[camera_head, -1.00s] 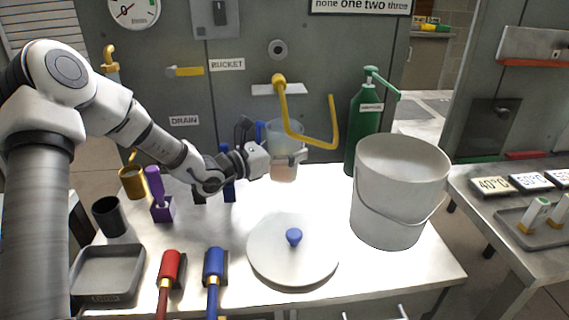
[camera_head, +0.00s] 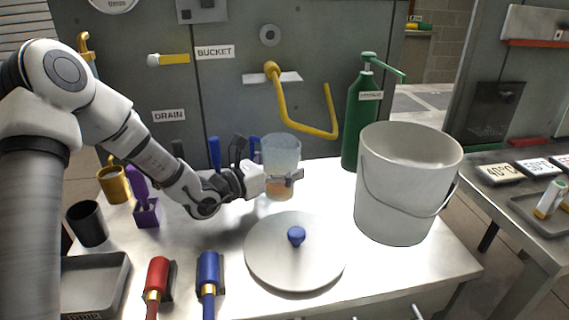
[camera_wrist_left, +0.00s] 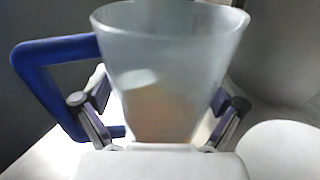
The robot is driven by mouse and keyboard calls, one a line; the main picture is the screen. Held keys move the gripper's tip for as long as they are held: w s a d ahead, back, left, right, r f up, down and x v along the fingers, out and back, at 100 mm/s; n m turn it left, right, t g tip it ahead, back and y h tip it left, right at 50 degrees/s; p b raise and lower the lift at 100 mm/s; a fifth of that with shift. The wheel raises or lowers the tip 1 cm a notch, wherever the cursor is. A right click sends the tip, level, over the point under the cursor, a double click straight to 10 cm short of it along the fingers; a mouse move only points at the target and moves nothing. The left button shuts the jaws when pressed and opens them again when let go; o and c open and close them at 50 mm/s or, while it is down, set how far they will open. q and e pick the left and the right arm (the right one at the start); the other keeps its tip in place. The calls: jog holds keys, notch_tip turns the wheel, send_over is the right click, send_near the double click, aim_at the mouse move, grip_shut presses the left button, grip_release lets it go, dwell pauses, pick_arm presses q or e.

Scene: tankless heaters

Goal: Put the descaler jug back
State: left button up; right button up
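The jug (camera_head: 281,150) is a clear, tapered cup with orange-tinted liquid low inside. It stands upright at the back of the white table, behind the round lid. My left gripper (camera_head: 284,182) comes in from the left with its fingers around the jug's lower part. In the left wrist view the jug (camera_wrist_left: 170,70) fills the middle, its blue handle (camera_wrist_left: 35,75) to the left, and the gripper's fingers (camera_wrist_left: 162,112) press on both sides. I cannot tell whether its base touches the table. My right gripper is not in view.
A white lid (camera_head: 270,262) with a blue knob lies in front of the jug. A grey bucket (camera_head: 400,195) and a green pump bottle (camera_head: 358,130) stand to the right. A yellow bent pipe (camera_head: 300,124) juts out behind the jug. Red (camera_head: 157,272) and blue (camera_head: 208,270) handles stand at the front.

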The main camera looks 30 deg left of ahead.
aim_at(265, 168)
pick_arm(q)
jog(key=shift+s+r, duration=0.1)
jog(key=shift+r, duration=0.1)
jog(key=shift+r+p, duration=0.1)
jog(key=shift+p, duration=0.2)
jog(key=p+v, duration=0.1)
jog(key=v, duration=0.5)
jog(key=shift+a+r, duration=0.1)
jog(key=shift+r, duration=0.05)
jog(key=shift+s+a+p, duration=0.15)
jog(key=shift+s+p, duration=0.15)
jog(key=shift+p, duration=0.1)
jog(key=shift+s+f, duration=0.2)
jog(key=shift+s, duration=0.15)
